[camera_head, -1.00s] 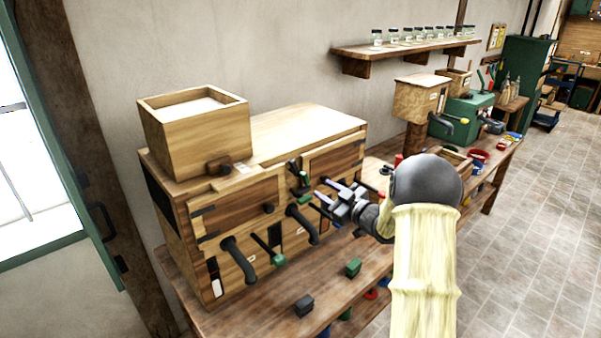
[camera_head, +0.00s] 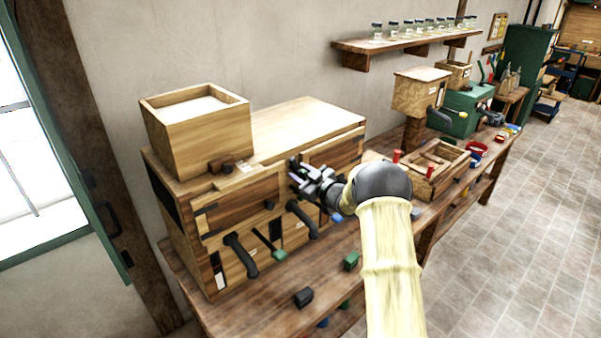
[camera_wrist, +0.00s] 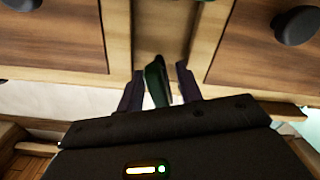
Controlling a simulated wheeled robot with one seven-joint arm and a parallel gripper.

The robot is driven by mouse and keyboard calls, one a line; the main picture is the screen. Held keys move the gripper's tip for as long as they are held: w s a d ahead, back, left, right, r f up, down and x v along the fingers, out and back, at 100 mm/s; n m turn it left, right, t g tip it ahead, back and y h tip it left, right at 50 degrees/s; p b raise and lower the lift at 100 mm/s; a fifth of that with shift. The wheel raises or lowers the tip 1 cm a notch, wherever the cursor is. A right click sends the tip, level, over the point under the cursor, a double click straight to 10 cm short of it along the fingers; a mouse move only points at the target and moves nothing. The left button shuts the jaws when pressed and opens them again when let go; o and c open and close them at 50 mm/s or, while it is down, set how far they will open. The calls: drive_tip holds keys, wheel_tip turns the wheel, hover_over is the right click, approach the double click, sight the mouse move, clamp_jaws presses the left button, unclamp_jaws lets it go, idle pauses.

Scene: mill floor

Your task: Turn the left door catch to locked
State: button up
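A wooden cabinet (camera_head: 300,130) stands on the bench, with a left door (camera_head: 238,208) and a right door (camera_head: 335,152) on its front. My gripper (camera_head: 297,172) is at the post between the two doors and hides the catches there in the head view. In the wrist view, a green catch handle (camera_wrist: 156,84) stands between the two fingers of my gripper (camera_wrist: 158,88). The fingers are apart, one on each side of it, and a small gap shows on the right. Whether either finger touches it is unclear. Dark knobs show on both doors.
Below the doors are dark curved handles (camera_head: 240,256) and a green-tipped lever (camera_head: 270,246). A green block (camera_head: 351,261) and a dark block (camera_head: 303,297) lie on the bench in front. A wooden tray (camera_head: 432,182) stands to the right.

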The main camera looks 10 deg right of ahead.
clamp_jaws()
drive_tip(key=n+b, duration=0.1)
drive_tip(key=b, duration=0.1)
drive_tip(key=shift+f+b, duration=0.25)
drive_tip(key=shift+b, duration=0.05)
drive_tip(key=n+b, duration=0.1)
drive_tip(key=b, duration=0.2)
drive_tip(key=shift+f+n+b, duration=0.15)
drive_tip(key=shift+n+b, duration=0.15)
drive_tip(key=n+b, duration=0.4)
drive_tip(key=b, duration=0.4)
drive_tip(key=shift+s+a+f, duration=0.1)
drive_tip(key=shift+a, duration=0.05)
drive_tip(key=n+b, duration=0.4)
drive_tip(key=b, duration=0.2)
drive_tip(key=shift+n, duration=0.3)
drive_tip(key=n+b, duration=0.2)
drive_tip(key=b, duration=0.1)
drive_tip(key=shift+n, duration=0.4)
drive_tip(key=shift+b, duration=0.3)
